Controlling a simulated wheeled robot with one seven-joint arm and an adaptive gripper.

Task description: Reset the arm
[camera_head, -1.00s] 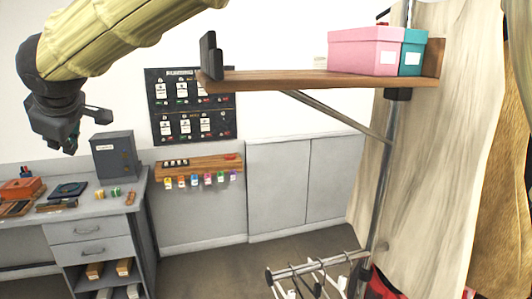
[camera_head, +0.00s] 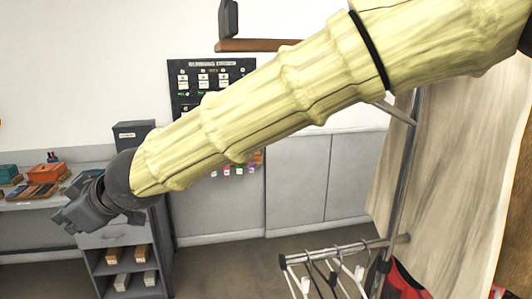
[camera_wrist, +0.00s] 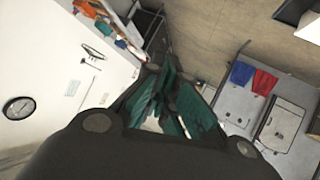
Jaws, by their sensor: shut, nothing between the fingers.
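My gripper (camera_head: 70,218) is at the lower left of the head view, at the end of my yellow-sleeved arm. It hangs in front of the grey workbench and looks empty. In the wrist view my gripper's fingers (camera_wrist: 172,92) are closed together with nothing between them. My arm crosses the head view from upper right to lower left and hides part of the wall and the shelf.
A grey workbench (camera_head: 100,238) with drawers and an orange box (camera_head: 47,172) stands at left. A wooden shelf (camera_head: 250,45) juts out above my arm. A rail with hangers (camera_head: 335,252) is at lower right, beside a hanging curtain (camera_head: 450,180). A wall clock (camera_wrist: 18,107) shows in the wrist view.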

